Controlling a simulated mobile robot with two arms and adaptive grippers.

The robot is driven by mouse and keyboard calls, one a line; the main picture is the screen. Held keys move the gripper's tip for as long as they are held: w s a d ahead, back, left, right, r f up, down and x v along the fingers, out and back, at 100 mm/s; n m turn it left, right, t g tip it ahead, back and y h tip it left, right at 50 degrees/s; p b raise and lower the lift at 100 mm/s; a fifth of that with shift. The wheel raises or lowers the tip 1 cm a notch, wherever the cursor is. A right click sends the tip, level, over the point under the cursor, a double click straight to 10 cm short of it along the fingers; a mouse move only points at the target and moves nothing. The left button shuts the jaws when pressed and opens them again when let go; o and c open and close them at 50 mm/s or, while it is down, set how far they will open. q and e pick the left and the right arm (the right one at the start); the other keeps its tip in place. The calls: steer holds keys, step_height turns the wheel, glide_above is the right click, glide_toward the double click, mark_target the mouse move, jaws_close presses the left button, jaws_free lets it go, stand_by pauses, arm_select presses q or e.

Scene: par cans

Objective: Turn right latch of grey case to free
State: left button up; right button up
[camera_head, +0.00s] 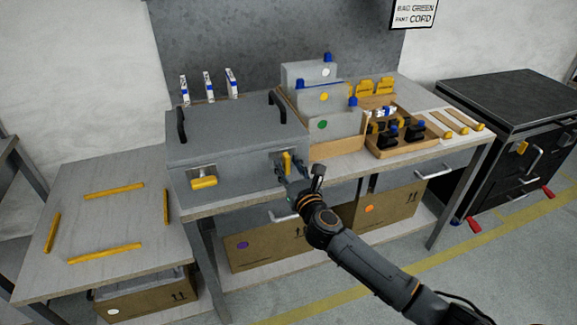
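The grey case (235,137) sits closed on the workbench, with two black handles on its lid. Its right latch (287,161) is yellow and stands close to upright on the front face. Its left latch (203,182) is a yellow bar lying nearly level on a pale plate. My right gripper (289,172) is at the right latch, with its dark fingers close around the latch's lower part. The gripper is small here and partly hides the latch plate, so I cannot tell whether the fingers touch or grip it. My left gripper is not in view.
Stepped grey boxes (336,128) stand right of the case, beside a tray (402,142) of dark and blue items. A low table (105,218) with yellow strips is at left. A black case (510,140) stands at right. Cardboard boxes (268,250) sit below the bench.

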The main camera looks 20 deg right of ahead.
steer(key=shift+w, duration=0.1)
jaws_close()
